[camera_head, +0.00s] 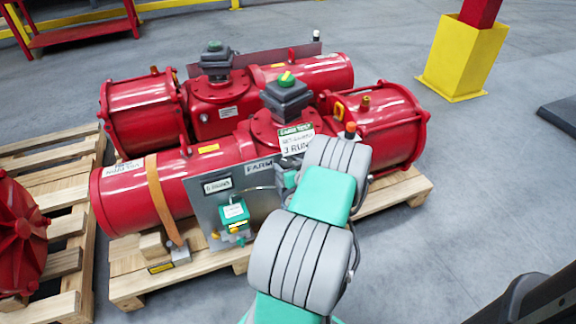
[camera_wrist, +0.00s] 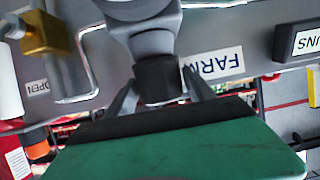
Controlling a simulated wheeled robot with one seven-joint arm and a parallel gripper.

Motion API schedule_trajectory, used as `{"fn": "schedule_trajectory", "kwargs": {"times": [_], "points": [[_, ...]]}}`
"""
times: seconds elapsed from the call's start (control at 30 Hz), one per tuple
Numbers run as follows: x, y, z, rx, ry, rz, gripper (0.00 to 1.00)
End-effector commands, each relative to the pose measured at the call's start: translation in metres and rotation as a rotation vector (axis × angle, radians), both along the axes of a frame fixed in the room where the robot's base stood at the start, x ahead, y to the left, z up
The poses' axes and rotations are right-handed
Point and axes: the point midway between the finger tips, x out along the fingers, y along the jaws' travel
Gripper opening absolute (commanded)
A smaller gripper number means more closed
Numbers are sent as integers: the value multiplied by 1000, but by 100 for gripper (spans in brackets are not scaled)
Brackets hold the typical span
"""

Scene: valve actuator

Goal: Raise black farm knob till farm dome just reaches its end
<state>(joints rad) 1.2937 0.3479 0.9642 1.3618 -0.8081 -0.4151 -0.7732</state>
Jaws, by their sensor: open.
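A black knob (camera_wrist: 160,80) under a grey valve body (camera_wrist: 150,40) shows in the wrist view, beside an upside-down FARM label (camera_wrist: 213,66). My gripper (camera_wrist: 160,88) is open, with one grey finger on each side of the knob. I cannot tell whether the fingers touch it. In the head view, the FARM label (camera_head: 259,167) is on a grey panel (camera_head: 208,205) on the near red actuator; my arm hides the knob there. A dark box with a green and yellow dome (camera_head: 287,79) tops that actuator. I cannot tell whether it is the farm dome.
The near red actuator (camera_head: 130,195) lies on a wooden pallet (camera_head: 125,288), with a second actuator (camera_head: 140,107) behind it. A teal box (camera_head: 234,213) is on the panel. In the wrist view, a brass fitting (camera_wrist: 45,33) and bent tubing are near the knob.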

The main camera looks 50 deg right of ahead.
Motion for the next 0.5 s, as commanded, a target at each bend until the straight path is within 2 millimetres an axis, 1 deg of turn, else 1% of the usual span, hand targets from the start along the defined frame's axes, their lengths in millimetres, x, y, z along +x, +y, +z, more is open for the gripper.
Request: {"fn": "schedule_trajectory", "kwargs": {"times": [0.07,0.13,0.3,0.4,0.5], "points": [[-5,2,3,2,0,-2,62],[-14,6,9,0,1,-3,62],[-44,21,23,1,0,-6,62],[-56,29,28,1,1,-4,62],[-63,33,30,1,-1,-2,62]]}}
